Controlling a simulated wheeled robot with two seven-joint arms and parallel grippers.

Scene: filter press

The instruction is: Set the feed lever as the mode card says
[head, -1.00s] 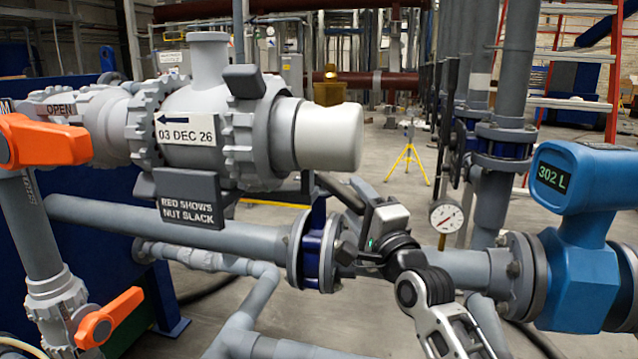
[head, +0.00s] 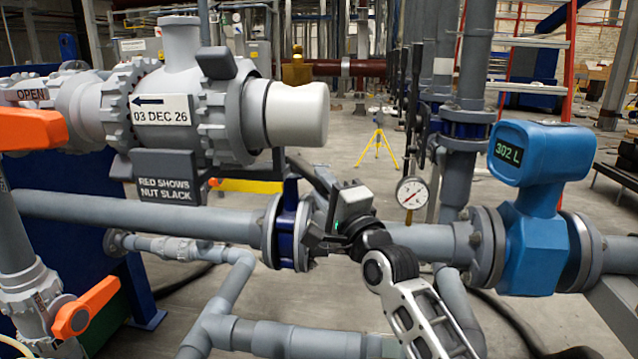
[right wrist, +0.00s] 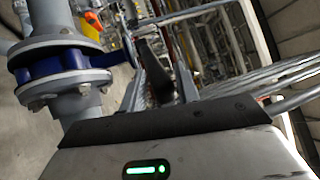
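An orange lever handle (head: 30,129) is at the left edge of the head view, partly cut off, just below a plate reading OPEN (head: 31,95). A second orange handle (head: 86,306) sits lower, tilted, on a grey valve. I cannot tell which is the feed lever. No card that I can identify as the mode card is in view. My right gripper (head: 314,241) is in front of the blue-flanged pipe, well right of both handles. My left gripper is out of view.
A grey vessel with a date plate (head: 162,110) and a RED SHOWS NUT SLACK sign (head: 165,188) stands at upper left. A horizontal pipe (head: 130,214) crosses behind my right gripper. A gauge (head: 411,192) and a blue meter reading 302 L (head: 545,155) stand right.

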